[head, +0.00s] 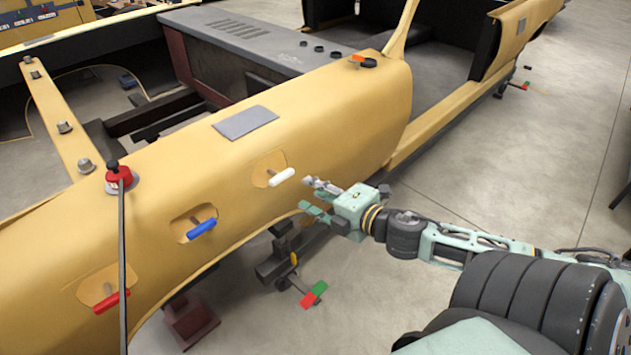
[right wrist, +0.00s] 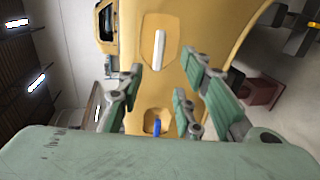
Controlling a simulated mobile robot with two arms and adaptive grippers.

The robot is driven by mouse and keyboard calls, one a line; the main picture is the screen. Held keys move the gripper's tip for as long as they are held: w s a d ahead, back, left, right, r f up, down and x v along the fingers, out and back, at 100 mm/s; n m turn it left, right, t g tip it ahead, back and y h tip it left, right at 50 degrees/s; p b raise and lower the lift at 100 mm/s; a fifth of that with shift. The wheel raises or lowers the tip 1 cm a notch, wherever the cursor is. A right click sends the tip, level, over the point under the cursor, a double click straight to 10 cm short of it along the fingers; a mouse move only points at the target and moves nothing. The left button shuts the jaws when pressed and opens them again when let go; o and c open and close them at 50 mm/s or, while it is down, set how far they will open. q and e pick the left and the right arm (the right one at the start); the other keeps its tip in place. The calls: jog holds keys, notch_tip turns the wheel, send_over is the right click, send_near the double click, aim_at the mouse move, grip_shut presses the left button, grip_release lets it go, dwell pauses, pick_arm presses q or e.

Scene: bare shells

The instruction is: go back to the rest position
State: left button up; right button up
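My right gripper (head: 314,198) is in front of the yellow shell (head: 330,115), a little to the right of the white handle (head: 281,177). In the right wrist view its fingers (right wrist: 163,88) are spread apart with nothing between them. The white handle (right wrist: 159,49) shows beyond the fingertips, and the gripper appears apart from it. The blue handle (head: 202,228) and the red handle (head: 111,302) sit further left on the shell's side. The blue handle also shows low in the right wrist view (right wrist: 157,127). My left gripper is not in view.
A red-based lever (head: 120,180) with a long dark rod stands on the shell's upper edge. A red and green piece (head: 313,294) sticks out below the shell. A grey pad (head: 245,122) lies on top. The grey floor (head: 480,165) to the right is clear.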

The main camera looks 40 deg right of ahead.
dwell(0.3)
jog(key=s+d+f+m+g+h, duration=0.1)
jog(key=s+d+f+m+g, duration=0.15)
jog(key=f, duration=0.65)
jog(key=s+d+f+m+g+h, duration=0.1)
jog(key=s+d+f+m+h, duration=0.2)
jog(key=f, duration=0.6)
jog(key=s+d+f+m+g, duration=0.25)
jog(key=s+d+f, duration=0.2)
jog(key=f, duration=0.45)
jog(key=s+a+f+m+g, duration=0.35)
jog(key=s+f, duration=0.65)
jog(key=f, duration=0.5)
jog(key=s+a+f+m+g+y, duration=0.1)
jog(key=s+a+f+m+g, duration=0.1)
jog(key=s+a+f, duration=0.5)
jog(key=s+a+f+m+g+y, duration=0.1)
jog(key=s+a+f+m+g, duration=0.2)
jog(key=s+a+f, duration=0.5)
jog(key=s+a, duration=0.6)
jog(key=shift+a+y, duration=0.3)
jog(key=shift+w, duration=0.2)
